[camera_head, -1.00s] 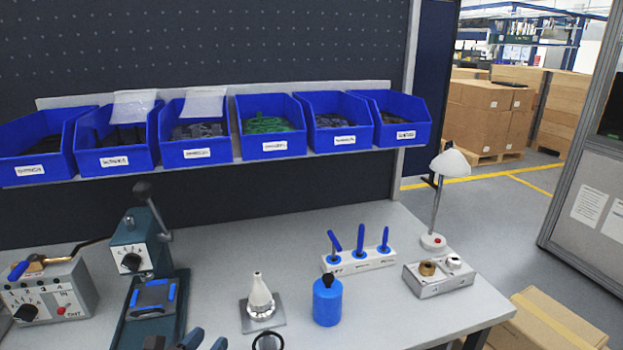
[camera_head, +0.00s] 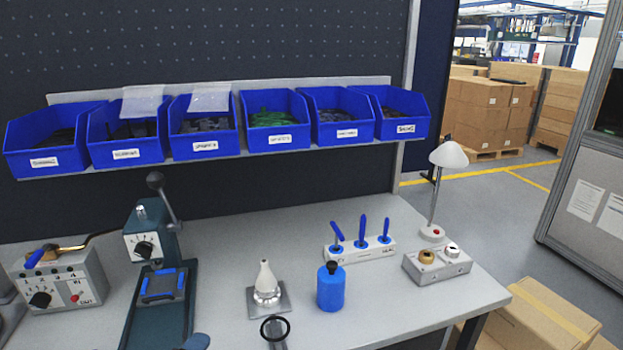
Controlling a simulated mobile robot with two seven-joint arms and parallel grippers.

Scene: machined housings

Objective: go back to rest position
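Neither of my grippers can be made out in the head view. The grey workbench (camera_head: 385,315) fills the lower part of the picture. On it stand a control box (camera_head: 62,285) at the left, a green press (camera_head: 150,245) with a raised lever, a white cone-shaped piece (camera_head: 264,280) on a square plate, and a blue bottle (camera_head: 331,288) with a dark cap.
Several blue bins (camera_head: 275,122) sit on a shelf above the bench. A white block with blue-handled tools (camera_head: 360,249), a switch box (camera_head: 437,263) and a lamp (camera_head: 449,156) stand at the right. A black ring-shaped item (camera_head: 275,329) is cut off below. Cardboard boxes (camera_head: 540,320) stand beside the bench.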

